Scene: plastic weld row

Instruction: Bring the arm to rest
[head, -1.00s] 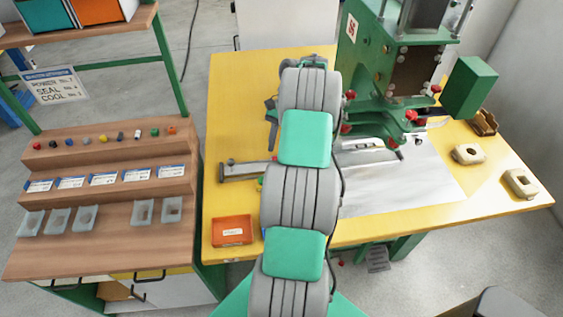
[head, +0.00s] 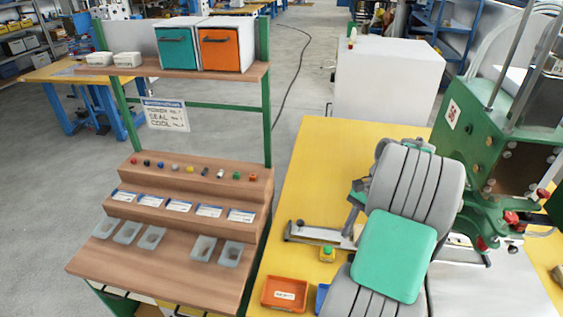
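My arm, grey with green pads, rises in front of the yellow table (head: 312,160) in the head view. My gripper (head: 354,212) shows only in part, as dark pieces at the left side of the arm's far end. The arm hides its fingers, so I cannot tell whether they are open or shut, or whether they hold anything.
A green press (head: 490,140) stands right of the arm. An orange tray (head: 285,294) and a metal bar fixture (head: 318,236) lie on the table's left part. A wooden stepped bench (head: 165,245) with small parts and cups stands left. The table's far left part is clear.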

